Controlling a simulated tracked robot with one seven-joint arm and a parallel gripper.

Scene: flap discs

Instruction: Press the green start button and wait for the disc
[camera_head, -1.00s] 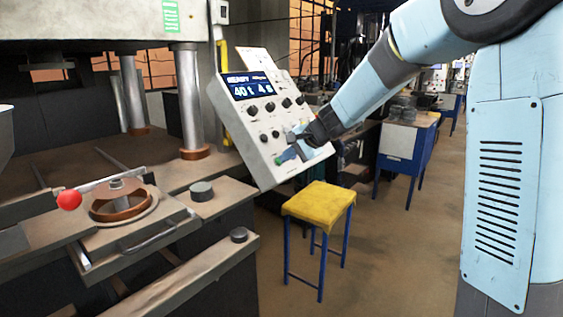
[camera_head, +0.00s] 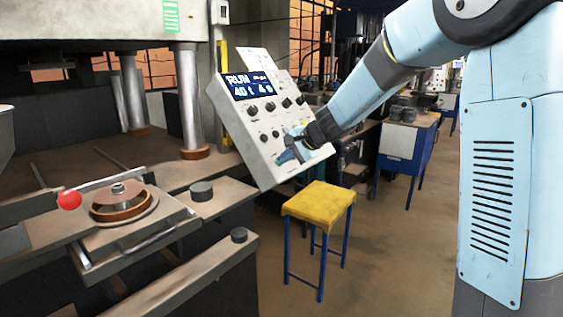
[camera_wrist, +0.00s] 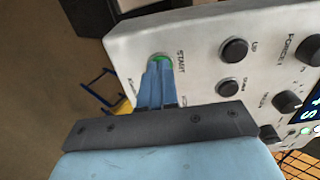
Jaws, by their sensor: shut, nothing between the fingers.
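The control panel (camera_head: 250,120) is a tilted white box with knobs and a blue display (camera_head: 251,85) that reads "RUN" and "40 t 4 s". The green start button (camera_wrist: 160,57) shows in the wrist view under the label START, partly covered by my fingertips. My gripper (camera_wrist: 158,68) is shut and empty, its blue fingers at the button and seeming to touch it. The disc tooling (camera_head: 120,200), a brown ring with a metal centre, sits on the press's front slide.
A red ball knob (camera_head: 69,200) and a slide handle (camera_head: 150,238) are at the press front. A yellow-topped stool (camera_head: 318,202) stands below the panel. A blue-legged cabinet (camera_head: 405,150) is behind on the right. Floor at the front right is open.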

